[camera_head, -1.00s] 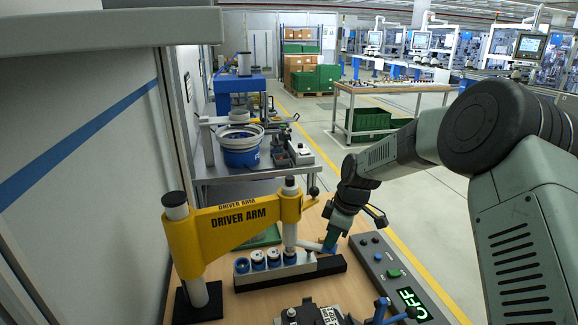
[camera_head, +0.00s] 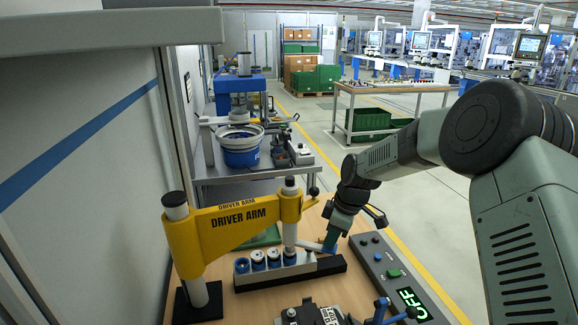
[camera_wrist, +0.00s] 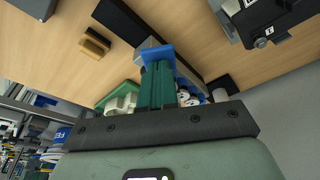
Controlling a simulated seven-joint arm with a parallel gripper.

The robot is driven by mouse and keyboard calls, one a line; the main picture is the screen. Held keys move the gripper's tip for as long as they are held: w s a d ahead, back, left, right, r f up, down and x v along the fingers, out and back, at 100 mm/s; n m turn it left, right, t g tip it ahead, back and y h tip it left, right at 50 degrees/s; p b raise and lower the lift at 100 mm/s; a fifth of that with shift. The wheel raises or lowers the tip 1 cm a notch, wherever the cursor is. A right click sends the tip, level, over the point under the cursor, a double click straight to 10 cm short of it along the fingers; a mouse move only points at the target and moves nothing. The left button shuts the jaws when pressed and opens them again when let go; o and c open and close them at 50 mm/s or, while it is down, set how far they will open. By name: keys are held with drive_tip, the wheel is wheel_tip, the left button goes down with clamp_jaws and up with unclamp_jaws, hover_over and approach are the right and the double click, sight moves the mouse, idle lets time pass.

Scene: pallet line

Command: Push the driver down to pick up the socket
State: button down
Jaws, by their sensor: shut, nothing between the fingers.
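Several blue and white sockets (camera_head: 258,260) stand in the holder. The socket under the spindle is mostly hidden.
A grey control box (camera_head: 395,278) with buttons and a green lit display stands right of the holder. A dark fixture (camera_head: 310,314) with a blue lever is at the front. A white wall is close on the left. Bare wooden benchtop (camera_head: 255,301) lies before the holder.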

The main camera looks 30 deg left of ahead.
drive_tip(key=shift+f, duration=0.1)
idle(0.7)
wheel_tip(320, 180, up, 9)
idle(1.0)
idle(0.5)
